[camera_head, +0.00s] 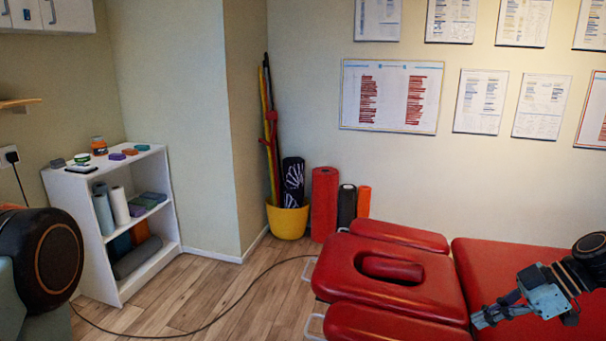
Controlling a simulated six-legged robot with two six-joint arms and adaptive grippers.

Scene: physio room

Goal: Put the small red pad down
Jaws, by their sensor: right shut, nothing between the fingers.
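A small red pad (392,268) with rounded ends lies on the head section of the red treatment couch (510,262), over a dark recess in it. I cannot tell how deep it sits. My right gripper (480,319) comes in from the right, over the couch, with its fingers pointing left. It is shut and empty, apart from the pad, to the right of it and nearer to me. My left gripper is out of view; only part of my left arm (45,262) shows at the left edge.
A white shelf (110,232) with rolls and small blocks stands at the left. A yellow bucket (287,222) and upright rolls, one a large red roll (324,203), stand by the back wall. A dark cable (236,303) crosses the wooden floor, otherwise clear.

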